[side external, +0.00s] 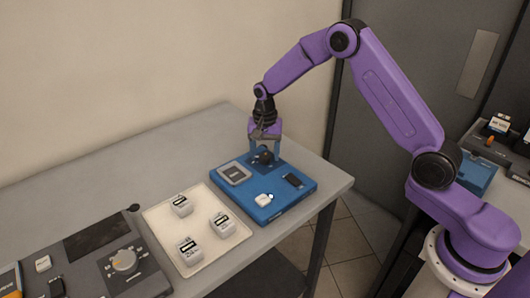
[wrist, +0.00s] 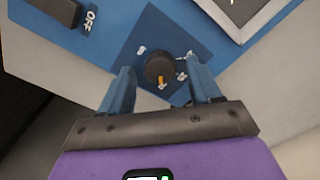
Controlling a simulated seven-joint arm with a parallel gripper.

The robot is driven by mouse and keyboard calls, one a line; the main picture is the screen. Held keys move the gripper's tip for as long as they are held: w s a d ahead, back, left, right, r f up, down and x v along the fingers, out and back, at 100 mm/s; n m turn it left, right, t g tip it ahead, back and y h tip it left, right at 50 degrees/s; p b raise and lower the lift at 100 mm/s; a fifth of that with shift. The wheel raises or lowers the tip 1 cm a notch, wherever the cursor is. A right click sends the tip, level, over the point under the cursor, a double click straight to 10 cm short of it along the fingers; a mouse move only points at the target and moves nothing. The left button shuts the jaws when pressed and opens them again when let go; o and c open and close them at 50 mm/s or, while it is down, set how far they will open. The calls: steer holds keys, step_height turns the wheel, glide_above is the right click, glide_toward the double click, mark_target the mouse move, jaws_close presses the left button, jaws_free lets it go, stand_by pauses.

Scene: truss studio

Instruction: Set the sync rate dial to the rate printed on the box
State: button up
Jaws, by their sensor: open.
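A black round dial (wrist: 158,66) with an orange pointer sits on a dark blue square of the blue panel (side external: 300,200). In the wrist view the pointer aims down the picture, and small white marks around the dial are too small to read. The dial also shows under my gripper in the side external view (side external: 265,158). My gripper (side external: 264,151) is open, pointing down, with one blue finger on each side of the dial and gaps showing in the wrist view. Three white boxes with dark labels (side external: 181,205) stand on a cream tray (side external: 160,222); their print is unreadable.
The blue panel also carries a grey-framed screen (side external: 234,173), a black switch (side external: 293,180) beside "OFF", and a small white item (side external: 263,199). A dark grey unit with a pale knob (side external: 124,262) stands at the left. The table's back strip is clear.

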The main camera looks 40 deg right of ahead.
steer(key=shift+f, duration=0.25)
steer(key=c, duration=1)
steer(key=shift+c, duration=0.2)
